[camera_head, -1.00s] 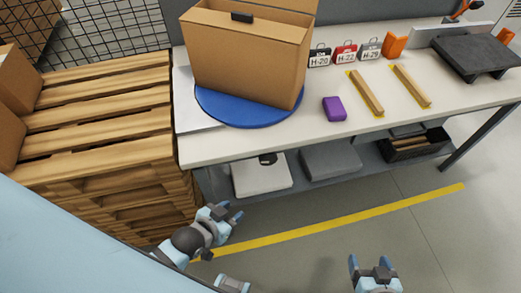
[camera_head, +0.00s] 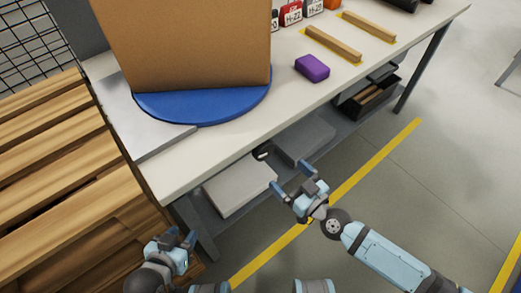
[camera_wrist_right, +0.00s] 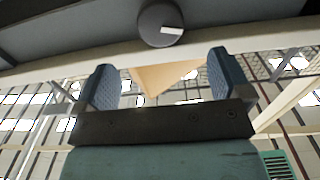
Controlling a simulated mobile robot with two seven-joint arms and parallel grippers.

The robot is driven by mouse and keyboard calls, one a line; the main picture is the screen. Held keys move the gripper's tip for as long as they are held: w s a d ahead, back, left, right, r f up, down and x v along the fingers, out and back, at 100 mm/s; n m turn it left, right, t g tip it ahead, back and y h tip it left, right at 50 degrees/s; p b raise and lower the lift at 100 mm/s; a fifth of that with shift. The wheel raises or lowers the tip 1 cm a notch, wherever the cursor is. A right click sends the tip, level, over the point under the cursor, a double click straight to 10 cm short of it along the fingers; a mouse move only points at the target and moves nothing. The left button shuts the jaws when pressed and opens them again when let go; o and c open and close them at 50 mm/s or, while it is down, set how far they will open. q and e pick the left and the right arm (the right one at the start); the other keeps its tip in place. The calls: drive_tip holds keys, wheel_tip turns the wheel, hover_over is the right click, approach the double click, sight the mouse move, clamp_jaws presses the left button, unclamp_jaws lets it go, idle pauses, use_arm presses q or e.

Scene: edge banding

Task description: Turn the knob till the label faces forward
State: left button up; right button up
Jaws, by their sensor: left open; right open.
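A dark round knob (camera_wrist_right: 153,20) with a small white mark (camera_wrist_right: 171,30) shows at the top of the right wrist view. The mark sits right of the knob's centre and slightly low. In the head view a small dark piece, probably the knob (camera_head: 262,152), sits under the table's front edge, mostly hidden. My right gripper (camera_head: 293,178) is open just in front of that edge; its two fingers in the wrist view (camera_wrist_right: 166,82) are apart, with the knob beyond them, untouched. My left gripper (camera_head: 182,236) is open and empty at the lower left, by the pallets.
A tall cardboard box (camera_head: 185,45) stands on a blue turntable (camera_head: 200,105) on the white table (camera_head: 220,138). A purple block (camera_head: 312,68) and wooden strips (camera_head: 333,44) lie to the right. Grey bins (camera_head: 240,188) sit on the lower shelf. Wooden pallets (camera_head: 75,215) stand at left.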

sight(266, 154)
drive_tip(key=x, duration=1.1)
drive_tip(key=shift+w+a, duration=0.1)
drive_tip(key=shift+w, duration=0.05)
drive_tip(key=c, duration=0.9)
drive_tip(key=shift+m, duration=2.1)
drive_tip(key=o, duration=0.9)
drive_tip(key=v, duration=1.4)
